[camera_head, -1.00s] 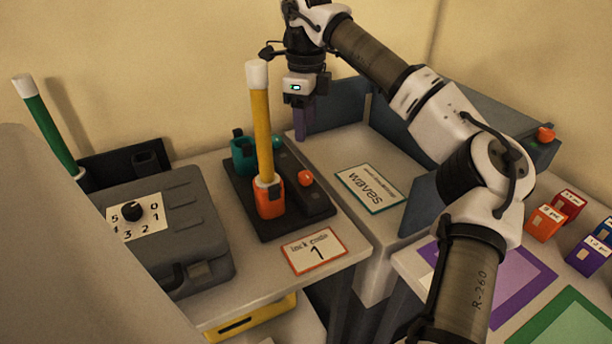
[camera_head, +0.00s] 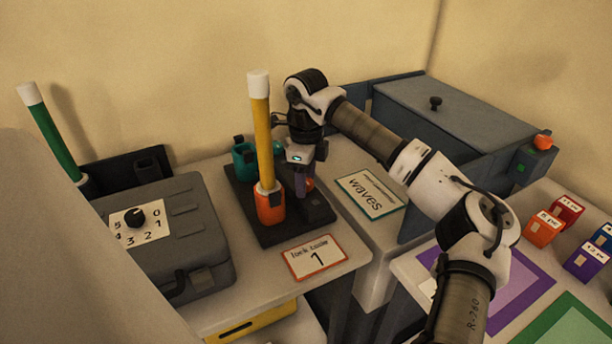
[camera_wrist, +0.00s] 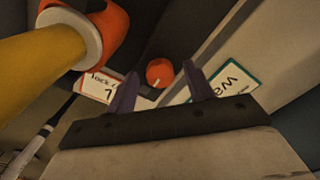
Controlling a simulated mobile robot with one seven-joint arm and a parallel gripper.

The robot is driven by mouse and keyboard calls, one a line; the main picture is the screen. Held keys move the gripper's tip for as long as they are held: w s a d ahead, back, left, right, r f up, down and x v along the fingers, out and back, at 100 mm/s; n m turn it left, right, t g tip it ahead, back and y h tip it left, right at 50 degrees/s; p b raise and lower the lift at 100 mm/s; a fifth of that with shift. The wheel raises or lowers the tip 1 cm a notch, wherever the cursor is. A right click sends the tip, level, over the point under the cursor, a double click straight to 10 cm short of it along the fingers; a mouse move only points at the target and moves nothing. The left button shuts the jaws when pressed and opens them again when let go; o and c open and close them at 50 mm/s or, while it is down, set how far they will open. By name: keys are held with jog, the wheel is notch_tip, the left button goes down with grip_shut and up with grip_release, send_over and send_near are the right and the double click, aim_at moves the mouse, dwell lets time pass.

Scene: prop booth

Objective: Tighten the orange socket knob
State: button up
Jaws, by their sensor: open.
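The orange knob (camera_head: 309,184) sits on the black base (camera_head: 268,232), to the right of the orange socket (camera_head: 270,205). A yellow rod (camera_head: 262,135) with a white tip stands upright in that socket. In the wrist view the knob (camera_wrist: 159,72) shows beyond and between the two open, purple-grey fingertips (camera_wrist: 160,80), apart from both. A pale mark shows on the knob's edge. The orange socket (camera_wrist: 110,30) and the yellow rod (camera_wrist: 40,62) fill the wrist view's upper left.
A teal socket (camera_head: 243,155) stands behind the orange one. A "lock code 1" card (camera_head: 317,257) lies in front and a "waves" card (camera_head: 371,193) to the right. A grey case (camera_head: 185,228) with a dial is at left. The yellow rod stands close to my gripper.

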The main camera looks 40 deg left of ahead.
jog(key=c, duration=1)
jog(key=shift+o, duration=0.2)
